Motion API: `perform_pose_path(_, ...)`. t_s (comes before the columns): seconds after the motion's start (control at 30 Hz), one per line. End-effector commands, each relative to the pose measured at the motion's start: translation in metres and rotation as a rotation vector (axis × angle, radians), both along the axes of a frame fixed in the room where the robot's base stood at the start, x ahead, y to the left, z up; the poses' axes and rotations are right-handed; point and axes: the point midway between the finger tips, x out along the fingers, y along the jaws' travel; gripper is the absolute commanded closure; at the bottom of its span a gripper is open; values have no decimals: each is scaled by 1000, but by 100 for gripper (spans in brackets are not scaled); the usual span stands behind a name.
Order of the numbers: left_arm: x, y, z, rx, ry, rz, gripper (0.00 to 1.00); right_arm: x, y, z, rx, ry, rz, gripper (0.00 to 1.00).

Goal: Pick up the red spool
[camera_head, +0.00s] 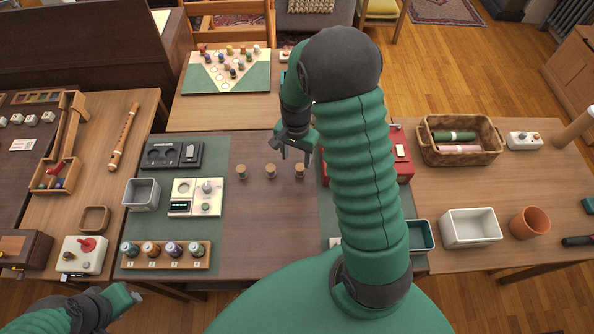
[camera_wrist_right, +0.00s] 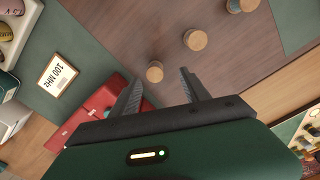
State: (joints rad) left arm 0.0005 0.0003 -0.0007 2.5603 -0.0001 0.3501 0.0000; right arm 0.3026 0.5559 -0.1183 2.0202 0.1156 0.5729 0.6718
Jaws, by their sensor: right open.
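A wooden rack (camera_head: 202,262) at the front left of the table holds several thread spools. The second from the left (camera_head: 151,249) is orange-red, the nearest to red that I see there. My right gripper (camera_head: 297,155) is far from it, over the brown middle of the table. It is open and empty, just beside the rightmost of three small cork-coloured pieces (camera_head: 300,170). In the right wrist view this piece (camera_wrist_right: 155,71) lies just beyond the gap between the open fingers (camera_wrist_right: 162,88). My left gripper (camera_head: 134,295) is at the lower left, in front of the rack; its jaws are unclear.
A grey bin (camera_head: 142,194) and a white device (camera_head: 196,197) stand behind the rack. A red box (camera_head: 402,160) is right of my right arm, partly hidden. A wicker basket (camera_head: 459,156) with green and pink rolls and a white bin (camera_head: 470,228) stand farther right.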

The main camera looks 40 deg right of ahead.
Motion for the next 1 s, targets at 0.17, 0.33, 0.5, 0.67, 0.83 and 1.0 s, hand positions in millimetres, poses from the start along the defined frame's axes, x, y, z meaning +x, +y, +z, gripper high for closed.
perform_pose_path(0.17, 0, 0, -1, 0, -1, -1, 64, -5, 0, -21, 4, 2, -2, 46)
perform_pose_path(0.33, 0, -1, -3, 0, -1, -2, 64, -8, 3, -51, 1, 1, -1, 46)
perform_pose_path(0.5, 0, 0, -3, 0, -1, -1, 64, -7, 5, -57, -3, -1, 1, 46)
perform_pose_path(0.67, 0, 0, -3, 0, -1, -1, 64, -7, 4, -57, -1, -2, 0, 52)
perform_pose_path(0.83, 0, 0, -3, 0, 0, -1, 64, -7, 3, -57, -1, -1, -1, 75)
perform_pose_path(1.0, 0, 0, -3, 0, -1, -1, 64, -7, 3, -57, -1, -1, -1, 97)
